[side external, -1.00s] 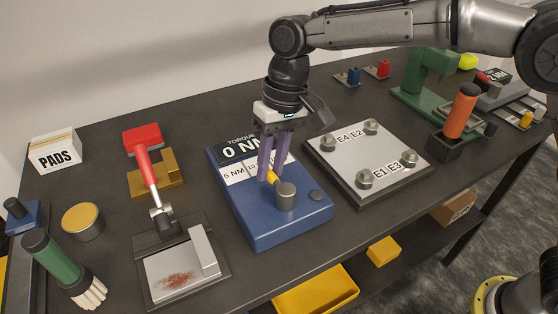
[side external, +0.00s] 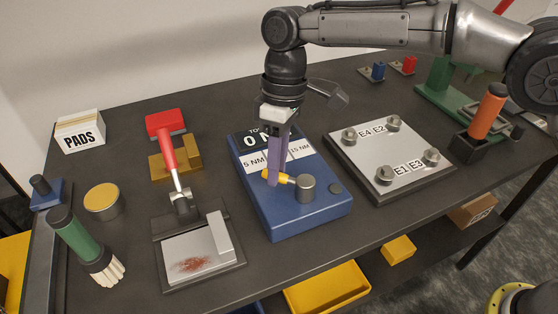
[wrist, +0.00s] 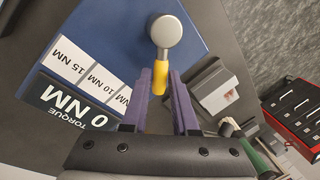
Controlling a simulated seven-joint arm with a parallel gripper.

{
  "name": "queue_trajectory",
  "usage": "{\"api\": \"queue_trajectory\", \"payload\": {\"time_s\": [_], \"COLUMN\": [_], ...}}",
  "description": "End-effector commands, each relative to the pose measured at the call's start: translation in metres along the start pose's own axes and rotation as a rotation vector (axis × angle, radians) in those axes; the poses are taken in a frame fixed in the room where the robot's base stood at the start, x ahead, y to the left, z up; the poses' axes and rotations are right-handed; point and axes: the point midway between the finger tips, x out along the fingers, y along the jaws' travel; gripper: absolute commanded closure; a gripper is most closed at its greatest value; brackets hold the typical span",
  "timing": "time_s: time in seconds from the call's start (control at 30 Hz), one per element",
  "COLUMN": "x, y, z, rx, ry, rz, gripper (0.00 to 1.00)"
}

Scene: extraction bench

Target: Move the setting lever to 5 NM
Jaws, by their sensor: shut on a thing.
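The setting lever has a yellow handle (side external: 281,178) on a grey round hub (side external: 305,188), on top of the blue torque box (side external: 316,217). In the side view the handle points left from the hub, toward the 5 NM side. My gripper (side external: 273,181) points down with its purple fingers shut on the handle. In the wrist view the handle (wrist: 158,82) lies between the fingertips. The display (wrist: 70,103) reads 0 NM. The 5 NM label (side external: 254,164) is partly covered in the wrist view. The 10 NM label is hidden by the fingers in the side view.
A plate with several knobs (side external: 385,150) stands right of the box. On the left are a red-handled lever device (side external: 171,157), a stained metal plate (side external: 185,262), a brush (side external: 82,240) and a PADS box (side external: 80,133). Bare bench lies in front of the knob plate.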

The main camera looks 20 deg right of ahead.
Motion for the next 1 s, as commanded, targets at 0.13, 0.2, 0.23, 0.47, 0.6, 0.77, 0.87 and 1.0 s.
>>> {"api": "queue_trajectory", "payload": {"time_s": [0.13,0.2,0.23,0.47,0.6,0.77,0.87,1.0], "x": [-0.0023,-0.0023,-0.0023,-0.0024,-0.0021,-0.0011,-0.0007,-0.0019], "y": [-0.0022,-0.0024,-0.0025,-0.0028,-0.0028,-0.0020,-0.0017,-0.0013], "z": [-0.0011,-0.0011,-0.0011,-0.0010,-0.0010,-0.0006,-0.0004,-0.0005], "rx": [-0.020,-0.023,-0.024,-0.024,-0.023,-0.020,-0.019,-0.019], "ry": [0.004,0.003,0.003,0.003,0.003,0.000,-0.001,-0.001], "rz": [0.000,0.000,0.000,-0.001,-0.002,-0.001,-0.001,0.000], "gripper": [1.00,1.00,1.00,1.00,0.57,0.43,0.43,0.43]}}
